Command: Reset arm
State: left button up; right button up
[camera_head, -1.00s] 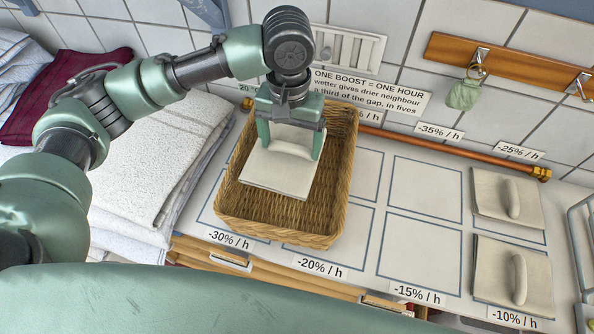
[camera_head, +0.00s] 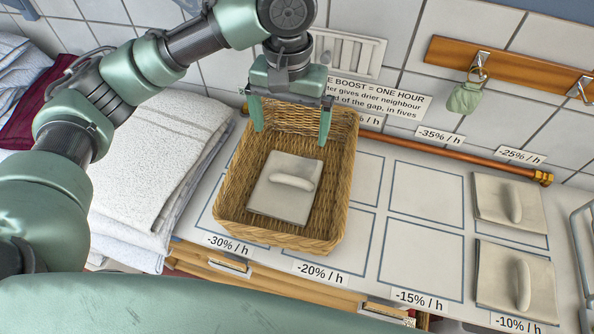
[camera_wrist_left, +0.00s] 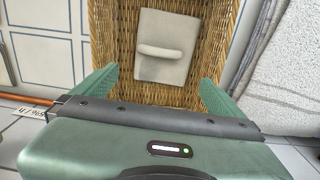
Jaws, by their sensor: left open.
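My left gripper (camera_head: 291,123) is open and empty above the back part of the wicker basket (camera_head: 341,190). My right gripper is not in view.
Two similar beige pieces (camera_head: 492,204) (camera_head: 497,284) lie in marked cells at the right. Empty outlined cells (camera_head: 420,259) lie between. White towels (camera_head: 150,150) are stacked at left. A copper pipe (camera_head: 450,155) and a wooden hook rail (camera_head: 510,65) run along the tiled wall.

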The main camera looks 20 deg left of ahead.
pick_arm(q)
jog(key=shift+r, duration=0.85)
jog(key=shift+r, duration=0.1)
